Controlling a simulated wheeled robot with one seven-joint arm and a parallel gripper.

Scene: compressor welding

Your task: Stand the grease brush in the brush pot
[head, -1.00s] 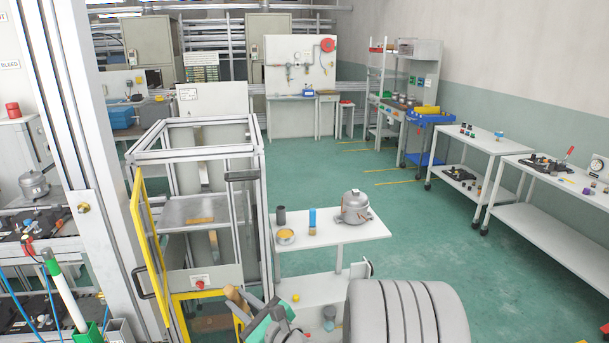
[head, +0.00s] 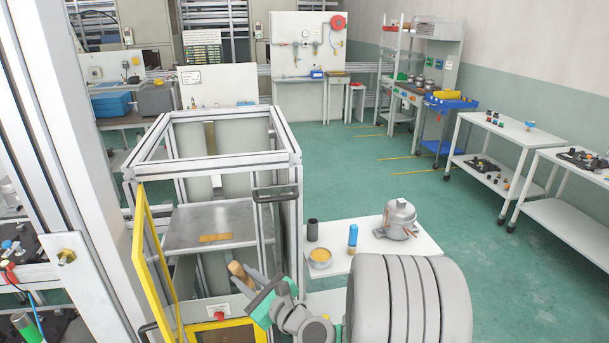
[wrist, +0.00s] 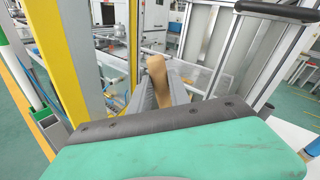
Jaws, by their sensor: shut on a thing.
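My gripper (head: 252,283) is at the lower middle of the head view, in front of the yellow-edged frame. It is shut on a wooden-handled piece, which I take to be the grease brush (head: 238,272). The wooden part also shows between the fingers in the wrist view (wrist: 157,72); its bristles cannot be made out. On the white table (head: 342,263), right of and beyond my gripper, stands a dark upright cylinder, likely the brush pot (head: 313,230). My gripper is well apart from it. A shallow tin with yellow contents (head: 320,258) sits in front of the pot.
A blue cylinder (head: 352,238) and a grey compressor (head: 398,219) share the white table. The metal-framed cell with a yellow door edge (head: 160,255) stands close to my gripper on the left. Green floor (head: 340,170) is open beyond the table.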

